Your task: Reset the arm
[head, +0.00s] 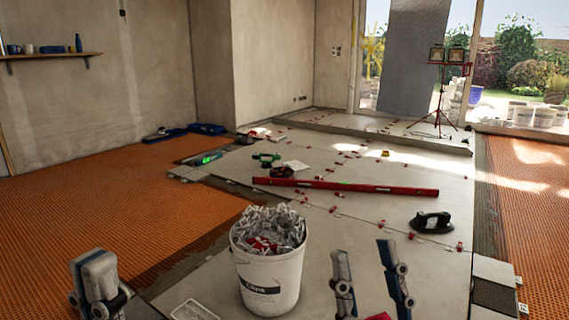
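My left gripper (94,268) is at the lower left, over the edge of the orange matting. It is seen end-on with its fingers overlapping, so its opening cannot be judged. My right gripper (364,256) is at the lower middle right, above the pale tiles. Its two fingers stand well apart with nothing between them. Between the grippers stands a white bucket (268,282) heaped with grey clips and some red pieces. Neither gripper appears to touch it.
A long red level (346,187) lies across the tiles (300,210). A black suction cup tool (432,222) sits at the right. Red wedges dot the tile joints. A white tray (194,311) is at the bottom edge. Orange matting (100,205) covers the left floor. A red-legged work light (440,100) stands behind.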

